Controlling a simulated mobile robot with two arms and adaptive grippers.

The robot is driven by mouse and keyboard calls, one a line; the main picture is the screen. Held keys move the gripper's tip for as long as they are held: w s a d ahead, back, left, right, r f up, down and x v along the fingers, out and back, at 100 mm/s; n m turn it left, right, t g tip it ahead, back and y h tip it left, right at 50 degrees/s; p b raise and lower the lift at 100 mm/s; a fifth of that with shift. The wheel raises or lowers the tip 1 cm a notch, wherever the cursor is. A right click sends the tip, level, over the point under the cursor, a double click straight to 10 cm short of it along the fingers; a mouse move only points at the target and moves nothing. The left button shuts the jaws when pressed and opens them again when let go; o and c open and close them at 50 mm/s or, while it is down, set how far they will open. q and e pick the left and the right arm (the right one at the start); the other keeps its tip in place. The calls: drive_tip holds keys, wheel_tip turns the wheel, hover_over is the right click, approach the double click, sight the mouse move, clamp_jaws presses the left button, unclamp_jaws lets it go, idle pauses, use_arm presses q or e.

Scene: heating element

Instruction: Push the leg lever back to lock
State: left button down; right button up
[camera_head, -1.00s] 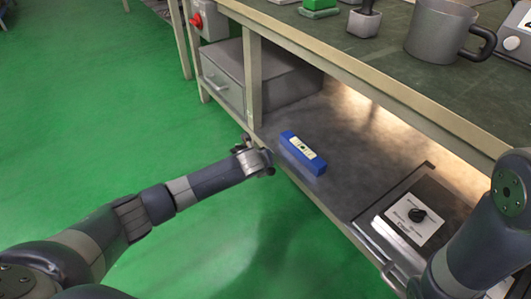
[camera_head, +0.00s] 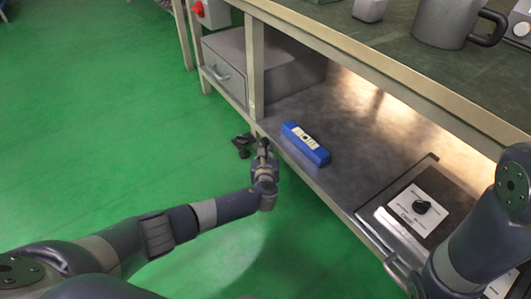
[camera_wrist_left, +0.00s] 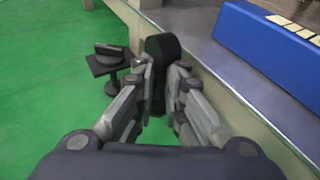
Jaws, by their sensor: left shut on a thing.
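A black rounded lever (camera_wrist_left: 163,48) stands upright between the fingers of my left gripper (camera_wrist_left: 162,82) in the left wrist view. The fingers close on both sides of its shaft. In the head view my left gripper (camera_head: 263,158) is at the front edge of the bench's lower shelf, by the bench leg. A black foot part (camera_head: 243,144) shows low beside that leg, and in the left wrist view it (camera_wrist_left: 110,62) has a flat plate on a round stem. The lever's lower end is partly hidden by the fingers. My right gripper is out of view.
A blue box (camera_head: 306,144) lies on the lower shelf (camera_head: 350,125), close to my left gripper. A grey drawer unit (camera_head: 225,79) sits behind the bench leg. The green floor (camera_head: 110,120) at left is open.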

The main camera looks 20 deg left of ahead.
use_arm(q)
drive_tip(key=shift+f, duration=0.1)
idle(0.3)
drive_tip(key=c, duration=1.9)
unclamp_jaws()
drive_tip(key=v, duration=1.2)
drive_tip(key=shift+s+a, duration=0.1)
